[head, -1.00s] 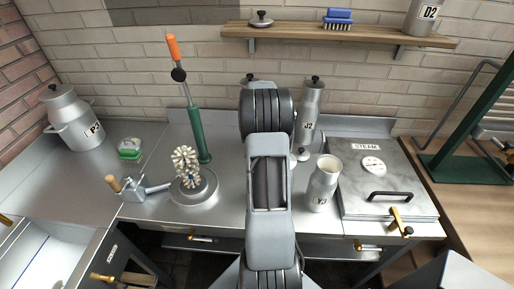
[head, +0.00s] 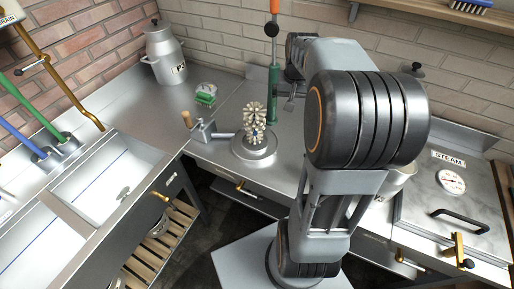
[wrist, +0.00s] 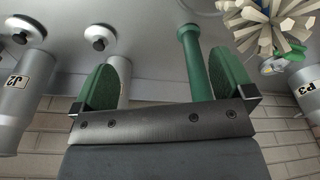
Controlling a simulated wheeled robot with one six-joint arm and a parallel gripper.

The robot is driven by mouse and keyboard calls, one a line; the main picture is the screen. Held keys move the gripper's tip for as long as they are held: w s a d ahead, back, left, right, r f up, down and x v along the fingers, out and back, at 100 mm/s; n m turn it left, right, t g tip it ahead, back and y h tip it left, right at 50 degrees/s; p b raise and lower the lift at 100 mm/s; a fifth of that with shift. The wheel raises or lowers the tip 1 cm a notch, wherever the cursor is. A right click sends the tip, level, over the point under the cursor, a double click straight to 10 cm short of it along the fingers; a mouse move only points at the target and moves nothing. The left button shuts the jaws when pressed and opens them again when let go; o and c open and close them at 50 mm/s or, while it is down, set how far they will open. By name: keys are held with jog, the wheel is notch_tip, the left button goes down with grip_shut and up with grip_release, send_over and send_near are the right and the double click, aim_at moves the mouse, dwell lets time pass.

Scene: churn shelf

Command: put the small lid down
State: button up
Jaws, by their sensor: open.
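My gripper (wrist: 165,85) is open, its two green-padded fingers apart with nothing between them. In the wrist view, which is upside down, two small round lids with black knobs lie on the steel counter. One lid (wrist: 100,38) is just beyond the left finger, in front of a partly hidden metal cylinder. The other lid (wrist: 22,30) lies at the foot of the J2 churn (wrist: 14,95). I cannot tell which is the task's small lid.
A green post with an orange top (head: 273,60) and a brush on a round stand (head: 254,148) are close to the gripper. The P3 churn (head: 163,55) stands at the back left. The STEAM box (head: 470,205) is at the right, and sinks (head: 95,190) are at the left.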

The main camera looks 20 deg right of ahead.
jog(key=s+a+n+t, duration=0.1)
jog(key=s+a+n, duration=0.2)
jog(key=s+a, duration=0.3)
jog(key=s+a+f+n+t, duration=0.1)
jog(key=s+a, duration=0.4)
jog(key=a, duration=0.6)
jog(key=shift+s+a+f+n+y, duration=0.3)
jog(key=shift+s+n+y, duration=0.1)
jog(key=shift+n, duration=0.5)
